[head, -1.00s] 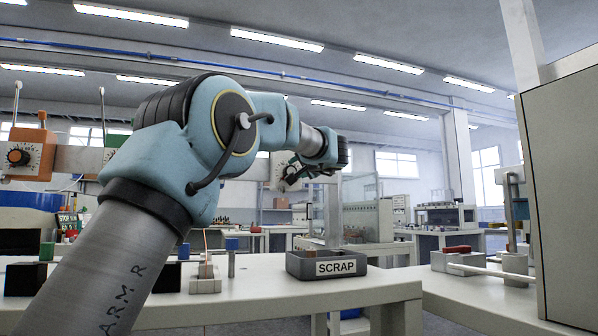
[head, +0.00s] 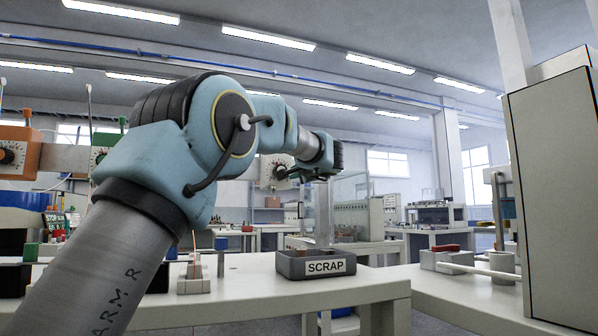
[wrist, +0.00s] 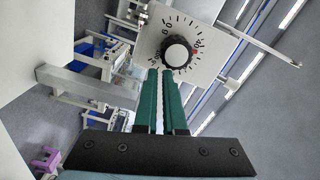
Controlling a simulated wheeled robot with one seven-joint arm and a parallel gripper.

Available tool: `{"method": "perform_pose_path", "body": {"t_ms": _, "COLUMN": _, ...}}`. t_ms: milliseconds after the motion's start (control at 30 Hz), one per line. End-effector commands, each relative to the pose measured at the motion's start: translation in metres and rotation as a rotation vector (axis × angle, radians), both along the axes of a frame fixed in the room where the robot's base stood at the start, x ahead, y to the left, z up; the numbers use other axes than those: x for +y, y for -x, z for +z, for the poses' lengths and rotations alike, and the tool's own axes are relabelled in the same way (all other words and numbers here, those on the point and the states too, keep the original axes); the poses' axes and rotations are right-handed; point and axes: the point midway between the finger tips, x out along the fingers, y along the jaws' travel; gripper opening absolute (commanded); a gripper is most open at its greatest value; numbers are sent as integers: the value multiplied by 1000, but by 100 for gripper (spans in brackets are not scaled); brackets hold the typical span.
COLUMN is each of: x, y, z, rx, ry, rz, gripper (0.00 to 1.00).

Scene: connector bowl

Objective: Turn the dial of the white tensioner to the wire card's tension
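The white tensioner (wrist: 205,28) fills the top middle of the wrist view, a pale plate with a printed scale. Its dial (wrist: 176,52) is a black knob with a pale cap; a red mark shows at the right of the scale. In the head view the white tensioner (head: 275,171) is partly hidden by my arm. My gripper (wrist: 161,74) has two green fingers with a narrow empty gap between them. Their tips appear just below the dial in the wrist view; I cannot tell whether they touch it. I cannot identify the wire card with certainty.
An orange tensioner (head: 18,152) and a green one (head: 103,146) stand at the left. The SCRAP tray (head: 316,264) sits on the white bench (head: 255,288). A tall cabinet (head: 553,200) stands at the right.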

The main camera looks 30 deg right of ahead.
Motion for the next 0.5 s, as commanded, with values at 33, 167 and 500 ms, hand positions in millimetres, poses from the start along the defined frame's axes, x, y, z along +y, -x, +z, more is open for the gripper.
{"method": "perform_pose_path", "body": {"t_ms": 33, "x": 13, "y": -6, "z": 6, "rx": -7, "ry": 4, "rz": 29, "gripper": 25}}
{"method": "perform_pose_path", "body": {"t_ms": 167, "x": 16, "y": -8, "z": 8, "rx": -10, "ry": 5, "rz": 36, "gripper": 40}}
{"method": "perform_pose_path", "body": {"t_ms": 500, "x": 14, "y": -6, "z": 8, "rx": -11, "ry": 6, "rz": 29, "gripper": 78}}
